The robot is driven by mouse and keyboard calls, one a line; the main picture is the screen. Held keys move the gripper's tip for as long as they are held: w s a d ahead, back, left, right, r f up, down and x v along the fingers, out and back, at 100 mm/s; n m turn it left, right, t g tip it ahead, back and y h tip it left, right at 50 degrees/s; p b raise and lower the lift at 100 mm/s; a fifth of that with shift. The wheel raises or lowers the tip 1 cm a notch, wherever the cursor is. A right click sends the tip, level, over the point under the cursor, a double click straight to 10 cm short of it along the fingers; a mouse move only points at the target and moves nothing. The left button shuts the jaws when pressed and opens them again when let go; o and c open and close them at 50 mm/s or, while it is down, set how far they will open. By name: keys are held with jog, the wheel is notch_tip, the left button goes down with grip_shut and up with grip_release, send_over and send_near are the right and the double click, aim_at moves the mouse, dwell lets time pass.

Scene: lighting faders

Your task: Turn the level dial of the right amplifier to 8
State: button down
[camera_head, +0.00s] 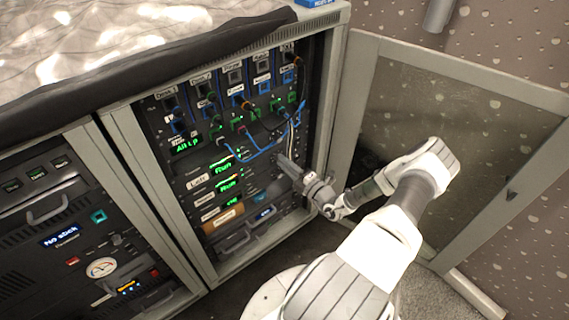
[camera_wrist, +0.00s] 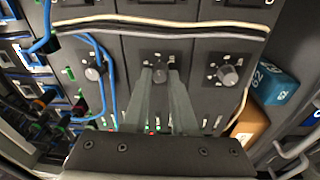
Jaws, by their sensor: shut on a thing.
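The amplifier panels (camera_head: 250,176) are stacked in the open rack, with green displays (camera_head: 222,166) on their left side. In the wrist view three grey dials sit in a row: a left dial (camera_wrist: 93,73), a middle dial (camera_wrist: 160,76) and a right dial (camera_wrist: 229,75). My gripper (camera_wrist: 159,75) is shut on the middle dial, one finger on each side of it. The fingers partly cover that dial and its scale, so its setting cannot be read. In the head view my gripper (camera_head: 281,160) reaches the panel's right part and hides the dial. The small labels do not show which amplifier this is.
Blue cables (camera_head: 262,151) loop close above my gripper. The rack's glass door (camera_head: 349,130) stands open on the right, near my arm. A blue box (camera_wrist: 271,82) and an orange box (camera_wrist: 248,126) lie beside the dials in the wrist view.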

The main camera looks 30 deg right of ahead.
dwell(0.4)
jog(key=c, duration=0.7)
grip_release()
jog(key=s+d+p, duration=0.1)
jog(key=s, duration=0.4)
jog(key=s+d+p, duration=0.1)
jog(key=s, duration=0.5)
jog(key=s+d+f+p, duration=0.1)
jog(key=s, duration=0.5)
